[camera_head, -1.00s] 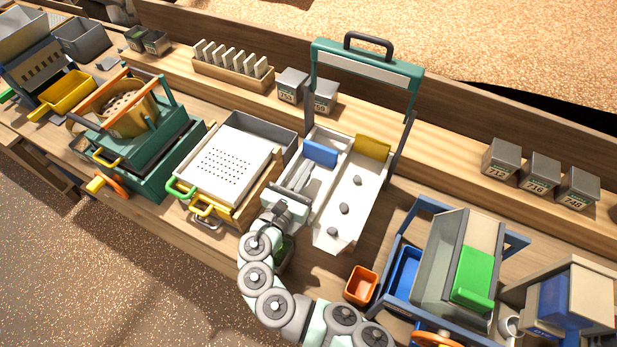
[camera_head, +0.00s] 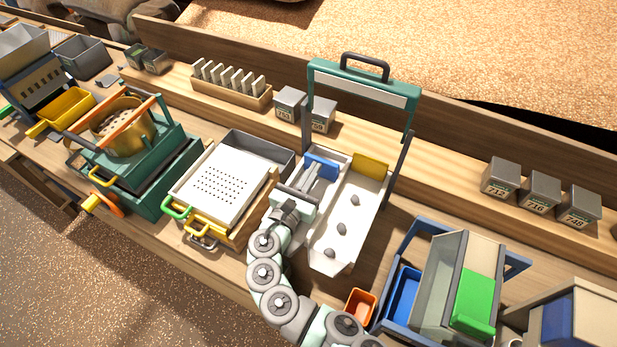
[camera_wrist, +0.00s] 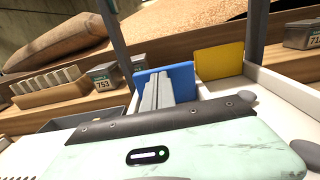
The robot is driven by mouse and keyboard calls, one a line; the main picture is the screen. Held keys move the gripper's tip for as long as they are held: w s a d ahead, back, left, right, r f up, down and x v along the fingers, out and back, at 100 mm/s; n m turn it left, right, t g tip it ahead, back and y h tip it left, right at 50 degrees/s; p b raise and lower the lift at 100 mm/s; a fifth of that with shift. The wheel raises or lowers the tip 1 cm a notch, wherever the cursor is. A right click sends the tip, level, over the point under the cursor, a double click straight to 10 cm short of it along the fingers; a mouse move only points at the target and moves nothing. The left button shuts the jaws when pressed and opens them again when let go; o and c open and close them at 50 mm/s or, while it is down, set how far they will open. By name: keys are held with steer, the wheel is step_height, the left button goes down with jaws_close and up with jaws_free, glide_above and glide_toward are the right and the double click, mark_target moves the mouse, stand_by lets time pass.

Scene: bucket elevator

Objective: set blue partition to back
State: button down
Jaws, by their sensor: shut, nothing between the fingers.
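The blue partition (camera_head: 321,167) stands upright across the left lane of the white tray (camera_head: 327,264), near its back end. It also shows in the wrist view (camera_wrist: 180,78), behind my fingers. My gripper (camera_head: 312,178) is shut and empty. Its fingertips are over the left lane, at or close to the front face of the blue partition. In the wrist view my fingers (camera_wrist: 156,86) overlap the partition's middle, and I cannot tell whether they touch it. The yellow partition (camera_head: 370,165) stands at the back of the right lane, and shows in the wrist view (camera_wrist: 218,61).
A green-topped frame (camera_head: 362,84) with a black handle rises behind the tray. Several grey stones (camera_head: 355,200) lie in the right lane. A perforated white tray (camera_head: 222,184) stands to the left; a blue-framed machine (camera_head: 452,270) and an orange cup (camera_head: 361,304) are to the right.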

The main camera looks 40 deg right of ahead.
steer(key=p+x, duration=0.1)
steer(key=x, duration=0.4)
steer(key=shift+d, duration=0.6)
steer(key=shift+f, duration=0.2)
steer(key=shift+a+r+p, duration=0.2)
steer(key=shift+p, duration=0.1)
steer(key=p+v, duration=0.2)
steer(key=v, duration=1.1)
steer(key=shift+s+a, duration=0.1)
steer(key=shift+a, duration=0.25)
